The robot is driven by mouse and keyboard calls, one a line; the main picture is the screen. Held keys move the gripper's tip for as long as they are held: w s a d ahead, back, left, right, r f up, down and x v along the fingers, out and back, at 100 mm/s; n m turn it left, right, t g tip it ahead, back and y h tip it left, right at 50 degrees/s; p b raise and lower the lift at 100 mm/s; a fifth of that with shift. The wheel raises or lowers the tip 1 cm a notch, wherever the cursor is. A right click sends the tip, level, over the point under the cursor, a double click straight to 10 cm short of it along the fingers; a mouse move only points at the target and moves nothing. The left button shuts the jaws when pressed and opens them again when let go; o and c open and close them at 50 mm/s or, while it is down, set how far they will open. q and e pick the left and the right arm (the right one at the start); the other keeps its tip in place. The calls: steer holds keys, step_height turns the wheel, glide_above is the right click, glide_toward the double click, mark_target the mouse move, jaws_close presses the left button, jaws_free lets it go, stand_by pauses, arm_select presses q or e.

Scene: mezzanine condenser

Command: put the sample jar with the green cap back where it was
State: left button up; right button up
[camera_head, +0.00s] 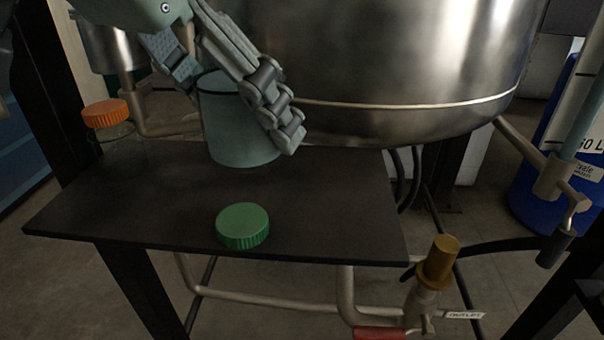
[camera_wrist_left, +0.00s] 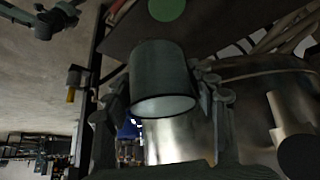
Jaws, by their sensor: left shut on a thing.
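The green cap (camera_head: 243,226) is on the dark shelf (camera_head: 330,215), near its front edge; the jar body below the cap is hard to make out. In the left wrist view the green cap (camera_wrist_left: 166,9) is cut by the top edge. My left gripper (camera_head: 245,110) is shut on a grey-green cup (camera_head: 238,130), behind the green cap and apart from it. In the left wrist view the cup (camera_wrist_left: 160,75) sits between the fingers with its pale open mouth towards the camera. I cannot tell whether its base touches the shelf. My right gripper is not identifiable in these views.
A jar with an orange cap (camera_head: 107,114) stands at the shelf's back left. A large steel vessel (camera_head: 390,60) closes in the back. A brass valve (camera_head: 438,262) and pipes lie beyond the right front edge. The shelf's right half looks clear.

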arm_select(q)
steer(key=shift+w+a, duration=0.15)
steer(key=w+d+f, duration=0.2)
steer(key=w, duration=0.1)
steer(key=w+d+f, duration=0.2)
steer(key=w, duration=0.1)
steer(key=w+d+f, duration=0.2)
steer(key=w, duration=0.1)
steer(key=shift+d+f, duration=0.35)
steer(key=shift+f, duration=0.05)
steer(key=shift+w+f, duration=0.1)
steer(key=shift+f, duration=0.15)
step_height(320, 180, down, 3)
steer(key=shift+f+p, duration=0.15)
steer(key=shift+p, duration=0.15)
steer(key=shift+f, duration=0.15)
arm_select(e)
steer(key=shift+w+a+f, duration=0.15)
steer(key=shift+w+f, duration=0.05)
steer(key=shift+f, duration=0.2)
steer(key=shift+w+a+f, duration=0.15)
steer(key=shift+w+f, duration=0.05)
steer(key=shift+f, duration=0.2)
